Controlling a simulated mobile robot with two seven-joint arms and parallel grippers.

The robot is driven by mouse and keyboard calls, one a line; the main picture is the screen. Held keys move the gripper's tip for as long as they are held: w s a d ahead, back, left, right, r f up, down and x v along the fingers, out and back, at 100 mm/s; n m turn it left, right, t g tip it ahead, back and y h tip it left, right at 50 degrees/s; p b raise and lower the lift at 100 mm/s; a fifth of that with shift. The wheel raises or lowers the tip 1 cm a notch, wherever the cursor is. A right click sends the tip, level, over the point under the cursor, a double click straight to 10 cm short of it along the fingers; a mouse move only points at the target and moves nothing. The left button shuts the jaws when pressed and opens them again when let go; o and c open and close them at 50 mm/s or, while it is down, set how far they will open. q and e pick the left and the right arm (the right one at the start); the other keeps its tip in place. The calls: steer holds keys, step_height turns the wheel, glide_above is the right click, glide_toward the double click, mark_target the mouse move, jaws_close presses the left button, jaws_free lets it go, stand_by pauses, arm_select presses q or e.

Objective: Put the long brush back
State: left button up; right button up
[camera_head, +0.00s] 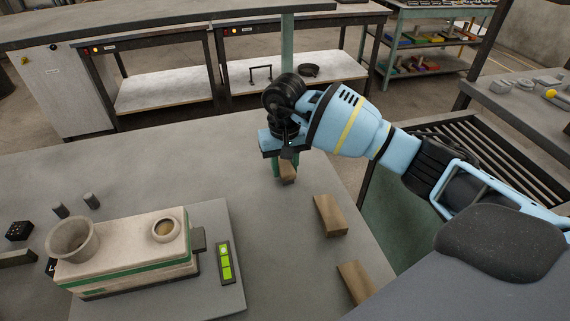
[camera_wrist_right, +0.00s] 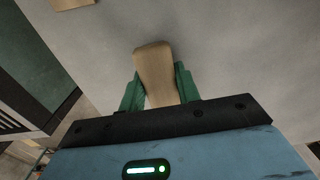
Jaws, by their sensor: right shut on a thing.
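My right gripper (camera_head: 282,168) is above the far right part of the grey table, pointing down. Its green fingers are shut on a light wooden piece, seen in the right wrist view (camera_wrist_right: 156,72), with a rounded end. It looks like the handle of the long brush; no bristles show. In the head view only a short part of the wood (camera_head: 288,173) shows below the fingers. Whether it touches the table I cannot tell. My left gripper is not in view.
Two wooden blocks (camera_head: 330,215) (camera_head: 357,282) lie along the table's right edge, nearer than the gripper. At the left, a beige machine (camera_head: 125,255) with two round openings stands on a grey plate, beside a green-lit display (camera_head: 225,263). The table's middle is clear.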

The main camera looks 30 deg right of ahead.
mark_target(284, 163)
steer(key=shift+f, duration=0.15)
steer(key=o, duration=0.9)
step_height(284, 163, up, 12)
steer(key=shift+r, duration=0.2)
